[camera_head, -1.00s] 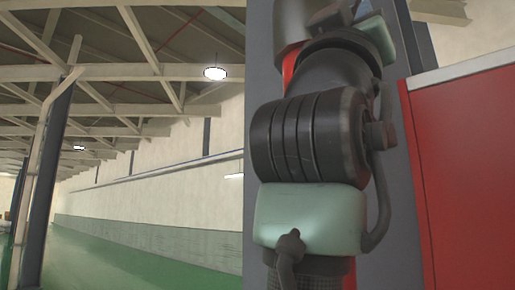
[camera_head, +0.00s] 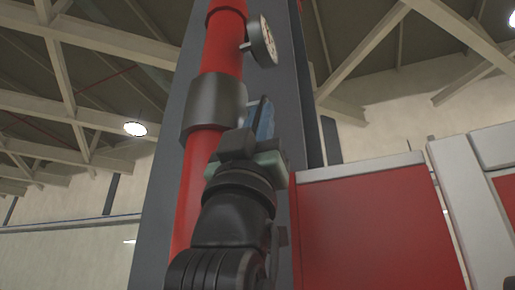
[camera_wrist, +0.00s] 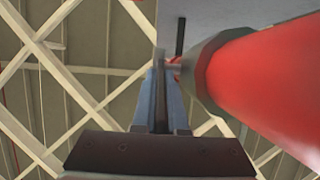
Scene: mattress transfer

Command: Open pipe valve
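A thick red pipe (camera_head: 222,50) runs up a grey column. A dark grey valve collar (camera_head: 213,103) sits around it, and the collar (camera_wrist: 205,72) and pipe (camera_wrist: 275,85) fill the right of the wrist view. A short grey stem (camera_wrist: 174,68) sticks out from the collar towards my fingertips, with a small red part beside it. My gripper (camera_head: 262,118) is upright just right of the collar. In the wrist view its two blue fingers (camera_wrist: 161,85) flank a narrow dark strip. I cannot tell whether this is a handle or the gap. No handle shows clearly in the head view.
A round gauge (camera_head: 263,42) sticks out from the pipe above my gripper. The grey column (camera_head: 170,140) stands close behind the pipe. A red panel with a pale top edge (camera_head: 375,225) stands to the right. Roof beams are overhead.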

